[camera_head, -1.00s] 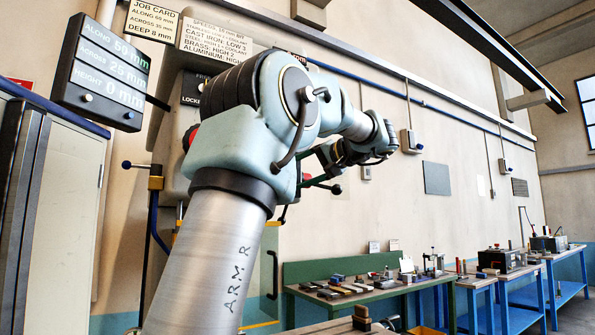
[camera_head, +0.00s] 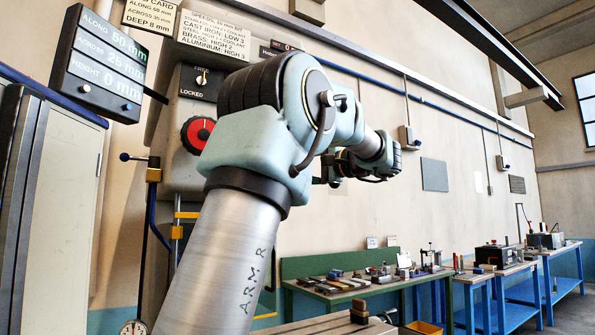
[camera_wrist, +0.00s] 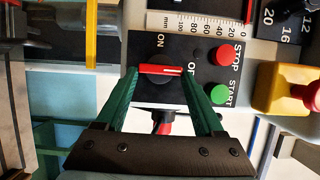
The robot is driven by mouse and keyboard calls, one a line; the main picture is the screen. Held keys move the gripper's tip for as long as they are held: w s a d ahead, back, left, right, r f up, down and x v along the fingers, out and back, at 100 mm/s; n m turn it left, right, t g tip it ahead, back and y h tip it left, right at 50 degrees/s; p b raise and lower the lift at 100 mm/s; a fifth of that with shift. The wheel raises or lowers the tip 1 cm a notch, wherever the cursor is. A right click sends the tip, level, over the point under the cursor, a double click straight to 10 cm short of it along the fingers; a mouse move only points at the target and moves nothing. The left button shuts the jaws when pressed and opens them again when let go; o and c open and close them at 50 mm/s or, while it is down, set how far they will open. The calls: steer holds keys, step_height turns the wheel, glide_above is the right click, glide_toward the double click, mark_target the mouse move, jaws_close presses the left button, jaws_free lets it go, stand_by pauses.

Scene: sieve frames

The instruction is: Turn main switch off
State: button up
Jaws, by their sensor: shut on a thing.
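The main switch (camera_wrist: 161,71) is a rotary knob with a red handle and a white line, on a black panel in the wrist view. Its handle lies level in the picture, one end toward the partly hidden OFF label at right. The ON label (camera_wrist: 160,40) is above it. My gripper (camera_wrist: 160,72) has its green fingers at the two ends of the handle and is shut on it. In the head view my arm hides the switch, and I cannot make out my fingers there.
A red STOP button (camera_wrist: 222,55) and a green START button (camera_wrist: 220,94) sit close to the right finger. A yellow box with a red knob (camera_wrist: 313,97) is further right. A yellow bar (camera_wrist: 91,35) stands at left. Benches (camera_head: 350,287) stand at the right in the head view.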

stand_by(0.4)
steer(key=o, duration=1.4)
steer(key=b+v, duration=0.2)
steer(key=v, duration=0.8)
steer(key=shift+s+d+b, duration=0.25)
steer(key=shift+d+b, duration=0.05)
